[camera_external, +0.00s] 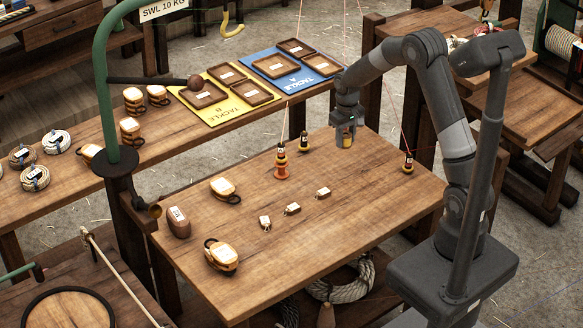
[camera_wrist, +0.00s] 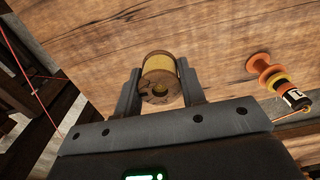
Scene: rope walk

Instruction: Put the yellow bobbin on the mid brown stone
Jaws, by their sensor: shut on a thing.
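The yellow bobbin (camera_wrist: 161,64) sits between the two jaws of my gripper (camera_wrist: 160,88) in the wrist view. Its round wooden end faces the camera. In the external view my gripper (camera_external: 345,142) is shut on it above the back right of the table, and only a little yellow shows between the jaws. A brown stone (camera_external: 179,221) with a white label stands at the table's left edge, far to the left of my gripper. I cannot tell its shade against any other stone. It is not in the wrist view.
An orange bobbin stack (camera_external: 281,167) stands left of my gripper, with a smaller dark-and-yellow one (camera_external: 304,142) behind. Another piece (camera_external: 408,163) stands at the right edge. Two strapped tan blocks (camera_external: 222,255) lie near the stone.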

